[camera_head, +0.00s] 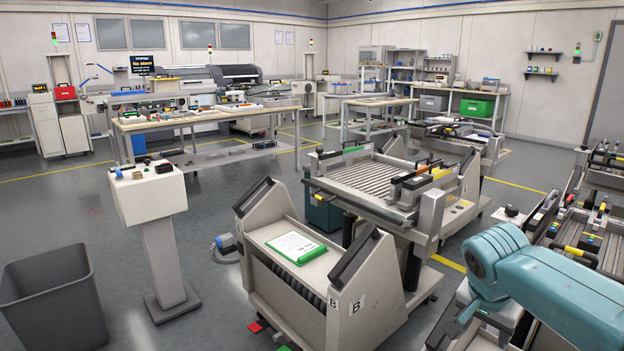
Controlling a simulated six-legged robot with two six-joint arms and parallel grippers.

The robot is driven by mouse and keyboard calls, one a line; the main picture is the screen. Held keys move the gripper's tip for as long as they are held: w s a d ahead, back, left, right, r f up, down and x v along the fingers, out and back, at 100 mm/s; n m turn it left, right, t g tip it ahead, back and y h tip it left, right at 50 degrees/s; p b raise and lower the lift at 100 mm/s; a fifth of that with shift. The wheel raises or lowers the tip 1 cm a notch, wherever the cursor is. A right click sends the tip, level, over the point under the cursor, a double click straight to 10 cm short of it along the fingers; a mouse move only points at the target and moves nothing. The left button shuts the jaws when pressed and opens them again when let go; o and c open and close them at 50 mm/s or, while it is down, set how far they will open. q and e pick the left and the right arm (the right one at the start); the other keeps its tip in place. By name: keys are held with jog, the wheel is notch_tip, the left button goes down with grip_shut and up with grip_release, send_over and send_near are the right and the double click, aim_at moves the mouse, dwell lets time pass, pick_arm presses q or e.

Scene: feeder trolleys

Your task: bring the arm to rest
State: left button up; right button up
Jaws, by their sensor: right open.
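My right arm (550,285) is teal and comes in from the lower right edge. Its rounded joint is at the upper left end of the visible link. My right gripper (485,318) is below that joint, partly hidden by the arm and small in view. It is open, and I see nothing held in it. It is over the lower right area, beside the feeder trolley; whether it touches anything there I cannot tell. My left gripper is not in view.
A feeder trolley (336,318) marked B, with a green-edged clipboard (296,247), stands in the middle. More feeder gear (590,215) crowds the right. A white control pedestal (150,195) and a dark bin (55,300) stand left. Grey floor (60,215) is open at left.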

jog(key=s+a+f+n+g+y, duration=0.15)
jog(key=a+f, duration=0.25)
jog(key=f, duration=0.5)
jog(key=s+a+f+n+y, duration=0.2)
jog(key=a+f+n, duration=0.15)
jog(key=f, duration=0.45)
jog(key=s+a+f+n+y, duration=0.1)
jog(key=s+a+f+y, duration=0.1)
jog(key=a+f, duration=0.5)
jog(key=s+a+f+n+g+y, duration=0.1)
jog(key=s+a+f, duration=0.1)
jog(key=s+f, duration=0.75)
jog(key=s+a+f+n+y, duration=0.15)
jog(key=s+f, duration=0.45)
jog(key=s, duration=0.6)
pick_arm(q)
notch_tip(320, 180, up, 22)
jog(key=p, duration=2.1)
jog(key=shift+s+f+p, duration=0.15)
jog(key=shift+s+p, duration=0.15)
jog(key=shift+p, duration=0.1)
pick_arm(e)
notch_tip(320, 180, up, 22)
jog(key=w, duration=0.1)
jog(key=shift+w+a+f+m+h, duration=0.2)
jog(key=shift+a+m+h, duration=0.1)
jog(key=shift+a+m, duration=0.05)
